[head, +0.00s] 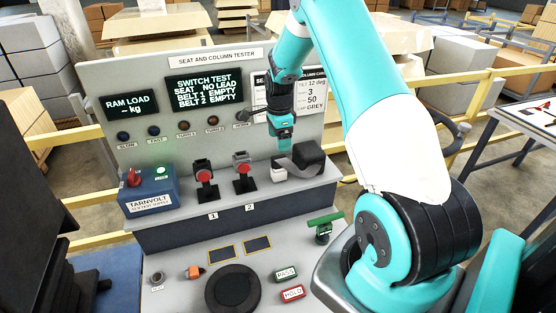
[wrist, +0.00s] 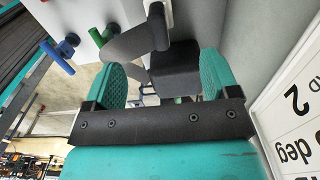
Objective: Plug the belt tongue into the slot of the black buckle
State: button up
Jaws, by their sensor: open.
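Two buckles with red parts stand on dark stalks on the console ledge, one behind label 1 (head: 204,175) and one behind label 2 (head: 243,168). I cannot tell by colour which is the black one. To their right, a dark grey belt strap (head: 289,164) comes from a black box (head: 309,154) and curves to a small pale block (head: 279,174). The belt tongue is not clearly seen. My gripper (head: 282,146) is above the strap, pointing down. In the wrist view its teal fingers (wrist: 165,78) are apart and empty, with the strap (wrist: 133,42) and black box (wrist: 176,72) beyond.
The tester's upright panel (head: 150,75) rises close behind my gripper; its screen reads both belts empty. A blue box (head: 149,191) with a red knob stands left of the buckles. A green-handled lever (head: 324,225) is at the front right. The ledge between buckles and strap is clear.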

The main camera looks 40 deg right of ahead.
aim_at(279, 156)
jog(key=shift+f, duration=0.1)
notch_tip(279, 156, down, 9)
jog(key=b, duration=0.6)
jog(key=shift+a, duration=0.1)
jog(key=shift+c, duration=0.5)
dwell(0.6)
grip_shut()
jog(key=shift+r, duration=0.2)
jog(key=shift+r+p, duration=1.9)
jog(key=shift+r, duration=1.05)
